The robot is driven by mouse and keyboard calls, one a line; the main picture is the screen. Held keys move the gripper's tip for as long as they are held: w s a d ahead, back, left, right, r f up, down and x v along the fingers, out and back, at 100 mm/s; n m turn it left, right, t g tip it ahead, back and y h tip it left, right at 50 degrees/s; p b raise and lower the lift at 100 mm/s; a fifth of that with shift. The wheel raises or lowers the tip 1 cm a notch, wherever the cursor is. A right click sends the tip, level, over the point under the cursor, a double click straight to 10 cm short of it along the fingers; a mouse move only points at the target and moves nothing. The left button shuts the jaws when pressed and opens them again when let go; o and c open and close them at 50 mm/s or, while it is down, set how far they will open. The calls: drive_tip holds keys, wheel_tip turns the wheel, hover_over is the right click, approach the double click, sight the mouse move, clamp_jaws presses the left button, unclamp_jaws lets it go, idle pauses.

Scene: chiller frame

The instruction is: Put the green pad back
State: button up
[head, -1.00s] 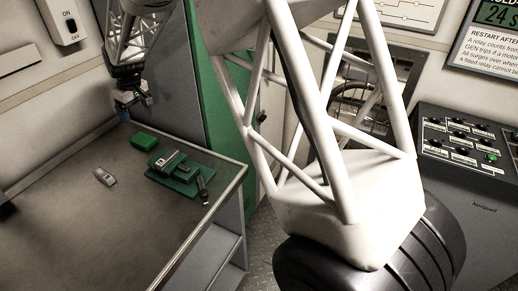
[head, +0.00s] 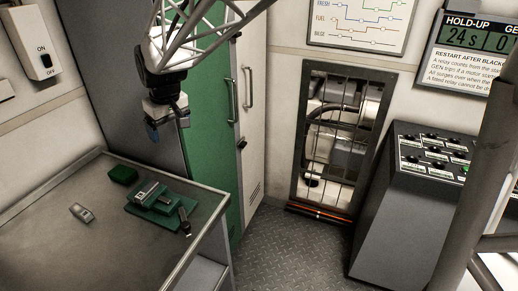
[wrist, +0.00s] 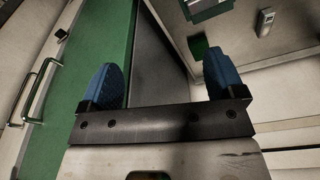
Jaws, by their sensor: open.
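The green pad (head: 123,174) lies flat on the grey table (head: 45,232), near its back edge. It also shows in the wrist view as a small green block (wrist: 199,46) just left of the right fingertip. My gripper (head: 167,124) hangs above the table's back edge, up and to the right of the pad and clear of it. In the wrist view my gripper (wrist: 164,80) has its two blue fingers wide apart with nothing between them. A flat green board (head: 142,211) carrying a grey device (head: 153,193) lies right of the pad.
A small grey object (head: 81,212) lies left of the board. A dark small tool (head: 184,220) lies at the board's right end. A green cabinet door (head: 206,95) with handles stands behind the gripper. A sloped control console (head: 405,215) stands at the right, with open floor between.

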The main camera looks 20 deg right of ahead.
drive_tip(key=s+d+m, duration=0.2)
drive_tip(key=s+d, duration=0.3)
drive_tip(key=s, duration=0.5)
drive_tip(key=s+d+f+m, duration=0.1)
drive_tip(key=s+d, duration=0.4)
drive_tip(key=s, duration=0.5)
drive_tip(key=s+d+f+m+h, duration=0.1)
drive_tip(key=s+d, duration=0.4)
drive_tip(key=s, duration=0.6)
drive_tip(key=shift+d+m+t, duration=0.35)
drive_tip(key=shift+m+t, duration=0.05)
drive_tip(key=shift+m, duration=0.4)
